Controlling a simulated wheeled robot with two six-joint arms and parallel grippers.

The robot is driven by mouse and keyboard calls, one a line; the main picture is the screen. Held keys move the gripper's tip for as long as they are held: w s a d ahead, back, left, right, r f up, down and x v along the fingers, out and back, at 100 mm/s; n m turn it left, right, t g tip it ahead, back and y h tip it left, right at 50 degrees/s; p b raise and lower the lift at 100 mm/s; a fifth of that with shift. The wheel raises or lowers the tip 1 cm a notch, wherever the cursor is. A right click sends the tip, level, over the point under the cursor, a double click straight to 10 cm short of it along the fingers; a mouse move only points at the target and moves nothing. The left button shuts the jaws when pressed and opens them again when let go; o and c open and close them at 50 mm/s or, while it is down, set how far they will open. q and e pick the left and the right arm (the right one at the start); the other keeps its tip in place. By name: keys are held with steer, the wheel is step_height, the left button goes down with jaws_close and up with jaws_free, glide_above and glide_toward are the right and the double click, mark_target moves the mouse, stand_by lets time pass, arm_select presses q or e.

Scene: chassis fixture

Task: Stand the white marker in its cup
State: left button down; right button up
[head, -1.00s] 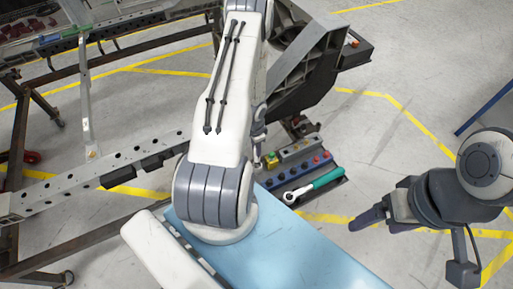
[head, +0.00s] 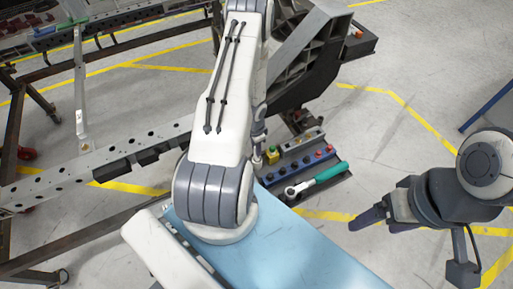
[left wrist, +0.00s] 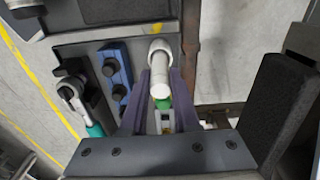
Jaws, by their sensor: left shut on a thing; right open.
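In the left wrist view my left gripper (left wrist: 160,108) has its two dark purple fingers closed around a white, round-ended piece with a green part, which I take for the white marker (left wrist: 161,78). A wider white round rim (left wrist: 159,48) shows at its far end; I cannot tell whether this is the cup or part of the marker. In the head view my own left arm hides the left gripper and what it holds. My right gripper (head: 366,217) is open and empty at the right, over the floor.
A dark tray (head: 322,184) carries a green-handled ratchet (head: 318,179) and a blue rack (head: 305,163) with several dark knobs. They also show left of my left gripper. A perforated metal rail (head: 110,160) stands at the left. A light blue surface (head: 285,245) lies in front. Floor at right is open.

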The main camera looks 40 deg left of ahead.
arm_select(q)
steer(key=shift+f+b, duration=0.3)
steer(key=shift+f, duration=0.25)
steer(key=c, duration=0.6)
jaws_free()
steer(key=shift+r, duration=0.1)
step_height(320, 180, up, 9)
steer(key=p, duration=0.9)
